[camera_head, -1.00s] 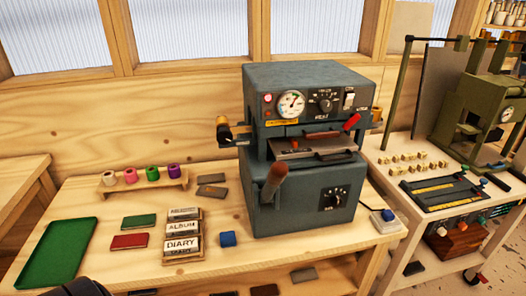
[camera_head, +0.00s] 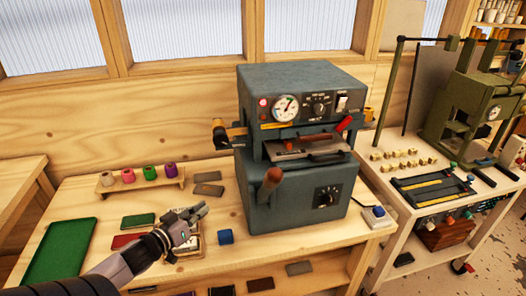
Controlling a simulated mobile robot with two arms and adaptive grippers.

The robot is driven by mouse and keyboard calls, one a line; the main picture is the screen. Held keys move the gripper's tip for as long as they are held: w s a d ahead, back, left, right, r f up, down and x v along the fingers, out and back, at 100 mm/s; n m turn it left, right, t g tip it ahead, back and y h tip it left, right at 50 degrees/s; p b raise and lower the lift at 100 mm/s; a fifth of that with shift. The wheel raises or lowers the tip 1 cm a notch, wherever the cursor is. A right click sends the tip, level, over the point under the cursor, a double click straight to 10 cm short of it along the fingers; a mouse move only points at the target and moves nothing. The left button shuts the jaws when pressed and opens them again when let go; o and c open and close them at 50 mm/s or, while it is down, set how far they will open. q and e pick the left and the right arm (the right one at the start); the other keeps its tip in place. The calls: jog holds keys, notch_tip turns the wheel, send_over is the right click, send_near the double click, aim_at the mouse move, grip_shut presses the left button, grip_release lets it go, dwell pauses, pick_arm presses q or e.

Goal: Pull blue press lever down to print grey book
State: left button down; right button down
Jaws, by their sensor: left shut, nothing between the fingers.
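The blue-grey press (camera_head: 290,95) stands on the wooden table, with a dial gauge and knobs on its front. Its lever with a brown grip (camera_head: 270,181) sticks out at the front left of the body. A smaller red handle (camera_head: 344,123) is at its upper right. My right gripper is not in view.
A rack of foil rolls (camera_head: 150,174) stands behind. A green tray (camera_head: 62,250), a green book (camera_head: 138,221) and a partly hidden red book (camera_head: 124,240) are at left. A side table (camera_head: 408,196) with a green machine is at right.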

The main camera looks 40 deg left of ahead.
pick_arm(q)
jog(key=d+r+m+h, duration=0.1)
jog(key=d+r+h, duration=0.2)
jog(key=r, duration=0.5)
jog(key=d+r+m+h, duration=0.2)
jog(key=d+r+h, duration=0.2)
jog(key=r, duration=0.4)
jog(key=w+d+r+m+h, duration=0.1)
jog(key=d+r+m+h, duration=0.1)
jog(key=r+h, duration=0.4)
jog(key=shift+d+r+t, duration=0.3)
jog(key=shift+d+r, duration=0.4)
jog(key=shift+r, duration=0.2)
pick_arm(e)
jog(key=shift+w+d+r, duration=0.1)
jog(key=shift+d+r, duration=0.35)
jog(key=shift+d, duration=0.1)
